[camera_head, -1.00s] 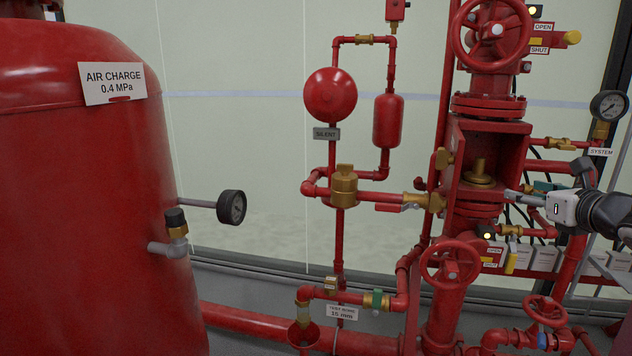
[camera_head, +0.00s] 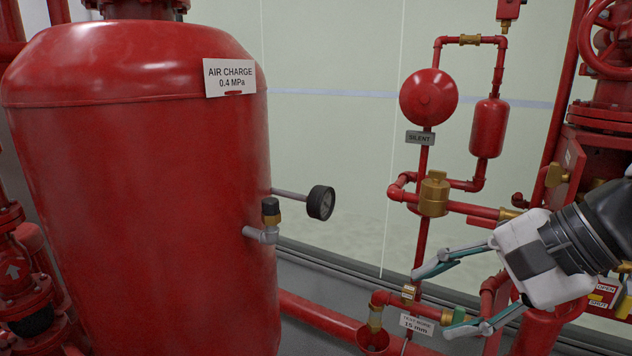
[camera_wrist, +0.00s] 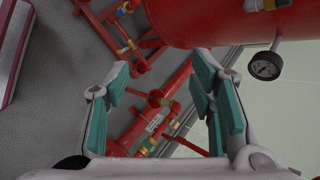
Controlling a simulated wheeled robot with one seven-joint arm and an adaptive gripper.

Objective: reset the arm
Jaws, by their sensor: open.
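My gripper (camera_head: 430,301) is at the right of the head view, its two fingers spread apart, pointing left, with nothing between them. My arm comes in from the right edge and covers part of the red valve pipework behind it. In the wrist view my gripper (camera_wrist: 165,105) also shows open, with teal pads facing each other. Red pipework with a small white label (camera_wrist: 154,123) shows beyond the fingers there, apart from them.
A large red tank (camera_head: 140,190) labelled AIR CHARGE fills the left, with a gauge (camera_head: 320,202) and a small black-capped valve (camera_head: 270,210) sticking out right. A red bell (camera_head: 428,97) and a test-bore label (camera_head: 417,324) are near my gripper. Floor shows between tank and pipes.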

